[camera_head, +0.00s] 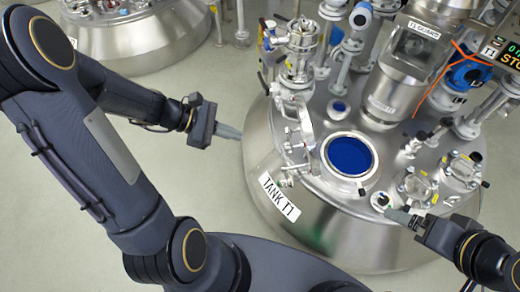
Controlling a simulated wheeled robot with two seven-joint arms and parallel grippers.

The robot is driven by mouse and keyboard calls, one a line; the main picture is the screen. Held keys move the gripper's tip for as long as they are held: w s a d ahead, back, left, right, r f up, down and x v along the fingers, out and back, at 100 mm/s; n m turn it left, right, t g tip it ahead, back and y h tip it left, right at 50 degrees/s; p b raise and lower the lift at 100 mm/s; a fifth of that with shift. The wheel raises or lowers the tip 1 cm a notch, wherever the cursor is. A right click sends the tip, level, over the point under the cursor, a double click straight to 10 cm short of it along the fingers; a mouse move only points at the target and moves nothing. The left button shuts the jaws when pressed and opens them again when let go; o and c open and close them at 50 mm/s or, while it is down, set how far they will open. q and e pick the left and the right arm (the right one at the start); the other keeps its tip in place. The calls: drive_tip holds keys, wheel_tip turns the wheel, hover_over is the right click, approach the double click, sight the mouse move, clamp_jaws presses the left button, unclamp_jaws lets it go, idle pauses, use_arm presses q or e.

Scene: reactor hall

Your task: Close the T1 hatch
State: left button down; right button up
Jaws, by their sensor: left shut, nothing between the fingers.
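Tank T1 (262,160) is a steel vessel with the label "TANK T1" on its side. The round hatch opening (349,155) on its top is open and shows blue inside. What looks like the hatch lid (296,122) stands raised, nearly edge-on, at the left of the opening. My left gripper (232,133) is shut and empty, left of the tank's rim and apart from the lid. My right gripper (398,215) is low over the tank top, right of the opening, beside a small round port (381,202). Its fingers are too small to read.
Valves and pipes (300,45) rise behind the lid. A motor housing (395,95), orange cable and lit display (511,50) stand behind the opening. Small clamped ports (415,186) sit at the right. Another tank (135,40) is at the back left. Pale floor lies between the tanks.

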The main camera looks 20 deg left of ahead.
use_arm(q)
wheel_tip(320, 180, down, 4)
drive_tip(key=w+a+n, duration=0.1)
drive_tip(key=a+n, duration=0.1)
drive_tip(key=n, duration=0.1)
drive_tip(key=w+d+f, duration=0.2)
drive_tip(key=d, duration=0.3)
drive_tip(key=w+d+f+t+b, duration=0.1)
drive_tip(key=w+d+f, duration=0.1)
drive_tip(key=d, duration=0.4)
drive_tip(key=shift+w+f+b, duration=0.25)
drive_tip(key=shift+w+b, duration=0.05)
drive_tip(key=shift+w, duration=0.5)
